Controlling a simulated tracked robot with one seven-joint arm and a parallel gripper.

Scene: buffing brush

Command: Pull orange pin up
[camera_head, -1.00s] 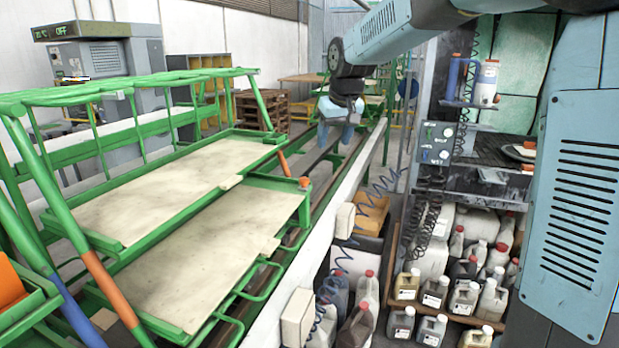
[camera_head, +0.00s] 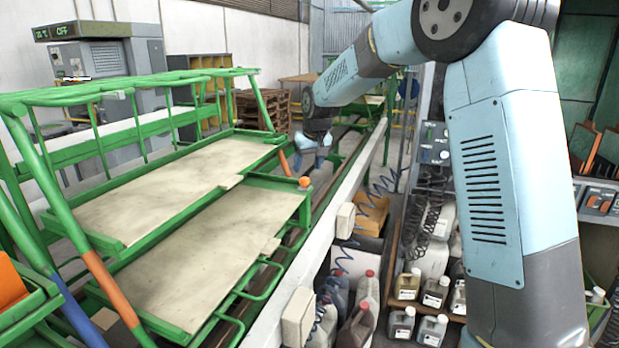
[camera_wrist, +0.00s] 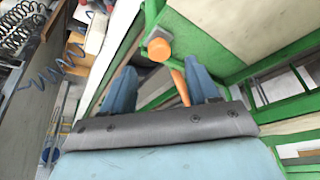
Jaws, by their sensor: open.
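The orange pin (camera_head: 304,183) sits at the corner of the green cart's lower shelf, with its round top showing. In the wrist view the orange pin (camera_wrist: 159,49) shows just beyond the fingertips, roughly between them. My gripper (camera_head: 312,152) is above and slightly right of the pin in the head view, pointing down. In the wrist view my gripper (camera_wrist: 160,80) has its two blue fingers well apart, with no object held. The pin's lower part is hidden. An orange tube (camera_wrist: 180,88) of the cart shows behind the right finger.
The green cart (camera_head: 262,182) carries two pale boards (camera_head: 200,245) on sloping shelves. A white rail (camera_head: 330,215) runs along its right side. Bottles (camera_head: 360,320) and coiled hoses (camera_head: 425,190) are at the right. Wooden pallets (camera_head: 263,108) stand behind.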

